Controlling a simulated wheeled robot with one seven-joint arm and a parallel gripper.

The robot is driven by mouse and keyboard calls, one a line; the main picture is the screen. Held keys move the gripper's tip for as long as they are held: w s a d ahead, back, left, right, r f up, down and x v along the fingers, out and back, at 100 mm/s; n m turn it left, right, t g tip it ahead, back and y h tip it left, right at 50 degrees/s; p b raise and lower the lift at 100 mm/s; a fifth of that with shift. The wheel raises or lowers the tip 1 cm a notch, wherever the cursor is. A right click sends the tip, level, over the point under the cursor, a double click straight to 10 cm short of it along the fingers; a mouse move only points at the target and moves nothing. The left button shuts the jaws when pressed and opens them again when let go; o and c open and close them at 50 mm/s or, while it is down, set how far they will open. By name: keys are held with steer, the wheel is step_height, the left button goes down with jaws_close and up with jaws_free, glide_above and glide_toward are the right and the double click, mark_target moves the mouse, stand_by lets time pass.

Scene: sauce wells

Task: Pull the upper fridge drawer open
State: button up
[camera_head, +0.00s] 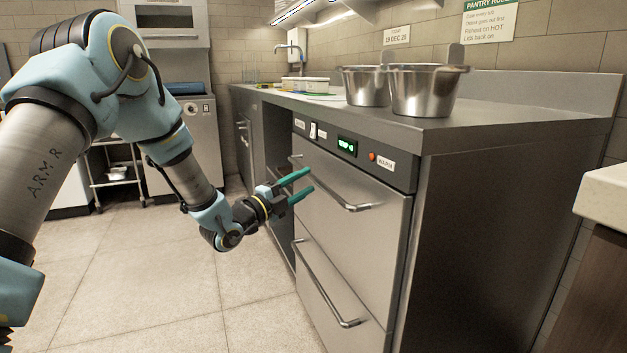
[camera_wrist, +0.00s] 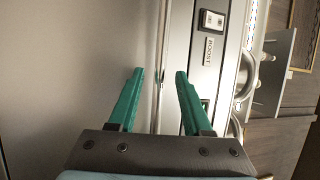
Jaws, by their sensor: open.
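The upper fridge drawer (camera_head: 345,185) is a steel front under the control panel, and it looks shut. Its bar handle (camera_head: 352,208) runs across the upper part of the front. My gripper (camera_head: 310,179) is open and empty, with green fingers pointing at the drawer near the handle's far part. The fingers overlap the handle in the head view; I cannot tell whether they touch it. In the wrist view my open gripper (camera_wrist: 159,70) faces the drawer front (camera_wrist: 75,60), with a thin strip running between the fingertips; I cannot tell whether it is the handle or a drawer edge.
The lower drawer (camera_head: 335,285) is shut and has its own bar handle. The control panel (camera_head: 385,155) has a switch and a green display. Two steel pans (camera_head: 425,92) stand on the counter (camera_head: 490,125). The tiled floor (camera_head: 150,290) in front is clear.

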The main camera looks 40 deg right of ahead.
mark_target(312, 174)
steer(key=shift+w+d+r, duration=0.1)
steer(key=shift+d+r, duration=0.05)
steer(key=shift+d, duration=0.75)
steer(key=shift+w+d+r, duration=0.1)
steer(key=shift+d+r, duration=0.05)
steer(key=shift+d, duration=0.7)
jaws_close()
